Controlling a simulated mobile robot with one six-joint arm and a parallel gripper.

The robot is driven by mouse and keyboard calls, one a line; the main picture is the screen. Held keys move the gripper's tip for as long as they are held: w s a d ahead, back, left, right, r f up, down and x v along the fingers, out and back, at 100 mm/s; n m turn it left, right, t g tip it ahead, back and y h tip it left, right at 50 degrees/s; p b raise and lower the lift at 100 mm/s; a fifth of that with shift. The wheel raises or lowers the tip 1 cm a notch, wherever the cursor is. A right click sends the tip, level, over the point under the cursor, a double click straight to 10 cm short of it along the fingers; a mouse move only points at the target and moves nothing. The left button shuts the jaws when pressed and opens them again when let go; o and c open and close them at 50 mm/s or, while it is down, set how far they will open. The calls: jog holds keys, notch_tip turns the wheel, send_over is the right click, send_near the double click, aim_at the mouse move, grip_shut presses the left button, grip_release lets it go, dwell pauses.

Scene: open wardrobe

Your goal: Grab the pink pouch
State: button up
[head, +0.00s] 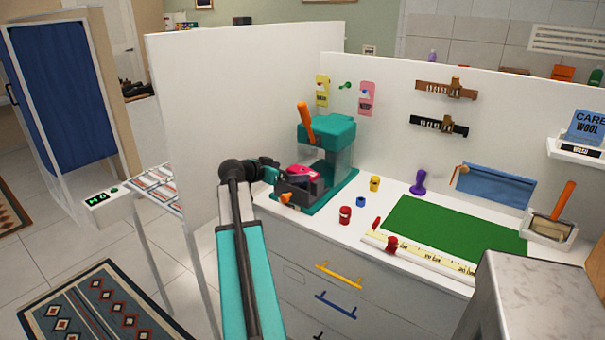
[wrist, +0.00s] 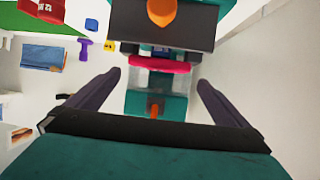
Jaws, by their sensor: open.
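The pink pouch (head: 301,171) shows as a small bright pink shape at the front of a teal press (head: 327,132) with an orange handle. In the wrist view the pouch (wrist: 160,65) is a pink band across the press. My gripper (wrist: 160,77) is open, with its two dark fingers apart on either side of the line to the pouch. The pouch lies just beyond the fingertips, and nothing is gripped. In the head view my gripper is at the press front and partly merges with its dark parts. Much of the pouch's shape is hidden.
The press stands on a white counter beside a tall white panel (head: 245,100). To its right are a red spool (head: 345,215), a yellow spool (head: 374,183), a purple stamp (head: 418,184) and a green mat (head: 450,229). A pink tag (head: 367,99) hangs on the back wall.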

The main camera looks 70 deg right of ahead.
aim_at(302, 171)
jog(key=shift+s+d+f, duration=0.2)
jog(key=shift+d+f, duration=0.1)
jog(key=shift+d, duration=0.35)
jog(key=shift+p+x, duration=1)
jog(key=shift+x, duration=1.55)
jog(key=c, duration=0.7)
jog(key=shift+c, duration=0.2)
jog(key=shift+r, duration=0.1)
